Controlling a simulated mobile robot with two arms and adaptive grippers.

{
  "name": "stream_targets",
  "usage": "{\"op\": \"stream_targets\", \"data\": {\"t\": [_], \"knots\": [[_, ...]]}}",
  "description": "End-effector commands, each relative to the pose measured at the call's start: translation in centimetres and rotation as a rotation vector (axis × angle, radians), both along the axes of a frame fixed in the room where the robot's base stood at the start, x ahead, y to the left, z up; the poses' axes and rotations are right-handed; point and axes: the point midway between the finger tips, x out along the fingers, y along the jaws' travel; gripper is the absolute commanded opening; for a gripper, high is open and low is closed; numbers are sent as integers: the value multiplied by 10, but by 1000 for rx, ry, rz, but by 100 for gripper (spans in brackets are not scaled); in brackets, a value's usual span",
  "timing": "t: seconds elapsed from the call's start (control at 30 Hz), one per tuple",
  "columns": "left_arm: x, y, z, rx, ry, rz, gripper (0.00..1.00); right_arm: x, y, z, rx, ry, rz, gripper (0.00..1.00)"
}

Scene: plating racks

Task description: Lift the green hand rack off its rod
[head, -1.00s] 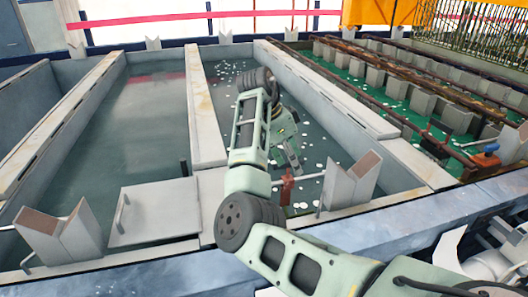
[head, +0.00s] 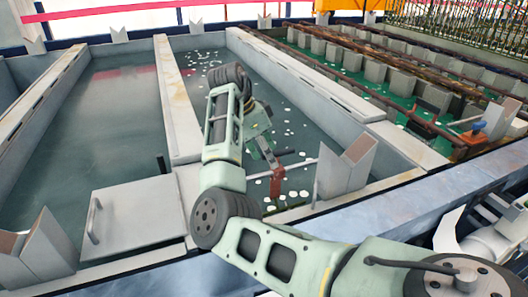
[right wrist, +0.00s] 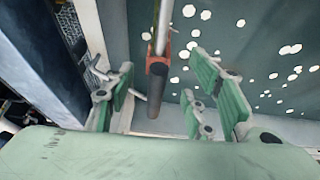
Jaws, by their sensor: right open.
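A red-orange clamp piece (head: 277,182) hangs at a grey rod (head: 298,168) at the near end of the middle tank. In the right wrist view the clamp (right wrist: 159,62) sits on a grey bar (right wrist: 164,25) with a dark handle (right wrist: 156,92) below it. My right gripper (head: 274,158) is just above and beside the clamp in the head view. In the right wrist view its green-padded fingers (right wrist: 165,95) are spread on both sides of the dark handle, apart from it. No clearly green rack shows; its colour and lower part cannot be told. My left gripper is not in view.
V-shaped grey holders (head: 345,170) stand on the near rim. A flat grey lid (head: 138,222) lies to the left. A blue-topped red piece (head: 476,130) sits on a rod at the right tank. White pieces float around my gripper. Tank walls (head: 180,110) enclose the space.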

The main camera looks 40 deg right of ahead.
Motion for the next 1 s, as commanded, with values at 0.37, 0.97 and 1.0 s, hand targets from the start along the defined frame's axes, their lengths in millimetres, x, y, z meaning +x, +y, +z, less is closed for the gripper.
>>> {"op": "stream_targets", "data": {"t": [0.37, 0.97, 1.0], "knots": [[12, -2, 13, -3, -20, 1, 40, -9, -19, -49, 1, 3, -1, 48], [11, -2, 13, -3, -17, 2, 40, -10, -23, -59, 1, 0, -1, 34], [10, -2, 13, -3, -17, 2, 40, -10, -23, -59, 1, 0, -1, 30]]}}
